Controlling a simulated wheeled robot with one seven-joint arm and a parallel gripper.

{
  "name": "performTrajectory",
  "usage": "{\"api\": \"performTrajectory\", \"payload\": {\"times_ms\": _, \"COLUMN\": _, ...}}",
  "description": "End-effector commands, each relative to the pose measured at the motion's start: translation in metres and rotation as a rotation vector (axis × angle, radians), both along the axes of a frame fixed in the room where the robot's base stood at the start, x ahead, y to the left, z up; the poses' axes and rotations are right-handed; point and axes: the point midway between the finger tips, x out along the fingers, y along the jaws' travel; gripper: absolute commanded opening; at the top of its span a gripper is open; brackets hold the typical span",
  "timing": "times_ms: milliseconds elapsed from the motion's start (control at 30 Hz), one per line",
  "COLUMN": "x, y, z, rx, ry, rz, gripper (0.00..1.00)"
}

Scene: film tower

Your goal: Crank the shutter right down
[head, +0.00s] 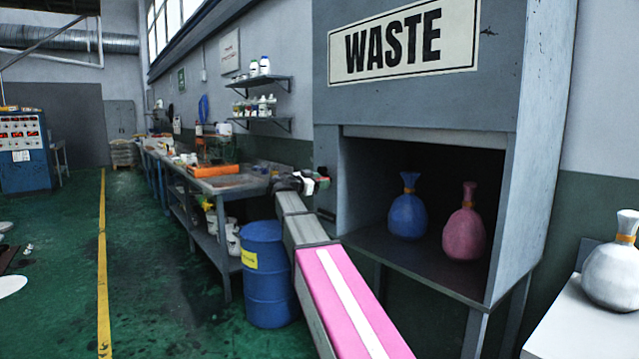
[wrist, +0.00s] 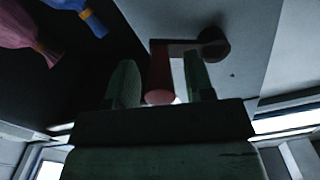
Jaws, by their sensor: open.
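The grey waste cabinet (head: 420,98) stands at the right in the head view, its front opening uncovered. A narrow grey strip (head: 425,138) at the top of the opening looks like the shutter's lower edge. In the wrist view the crank has a round dark hub (wrist: 212,43) on the cabinet's grey side and a red handle (wrist: 160,72). My gripper (wrist: 159,80) is open, with one finger on each side of the red handle. Whether a finger touches it, I cannot tell. In the head view my gripper (head: 308,182) is at the cabinet's left side, where the crank is mostly hidden.
A blue bag (head: 407,210) and a pink bag (head: 464,228) stand inside the cabinet. A blue drum (head: 266,285) stands below my arm, near a long workbench (head: 225,185). A pale bag (head: 612,270) sits on a white surface at right. The green floor at left is mostly clear.

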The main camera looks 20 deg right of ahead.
Motion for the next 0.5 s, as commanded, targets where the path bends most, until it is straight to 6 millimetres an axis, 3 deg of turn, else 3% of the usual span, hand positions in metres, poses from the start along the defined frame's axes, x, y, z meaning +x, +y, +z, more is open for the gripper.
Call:
{"api": "performTrajectory", "payload": {"times_ms": 167, "x": -0.0001, "y": 0.0002, "z": -0.0001, "rx": 0.0, "ry": 0.0, "rz": 0.0, "gripper": 0.48}}
{"api": "performTrajectory", "payload": {"times_ms": 300, "x": -0.0001, "y": 0.0003, "z": -0.0001, "rx": 0.0, "ry": 0.0, "rz": 0.0, "gripper": 0.03}}
{"api": "performTrajectory", "payload": {"times_ms": 500, "x": -0.0003, "y": 0.0003, "z": 0.0001, "rx": -0.001, "ry": 0.003, "rz": 0.0, "gripper": 0.0}}
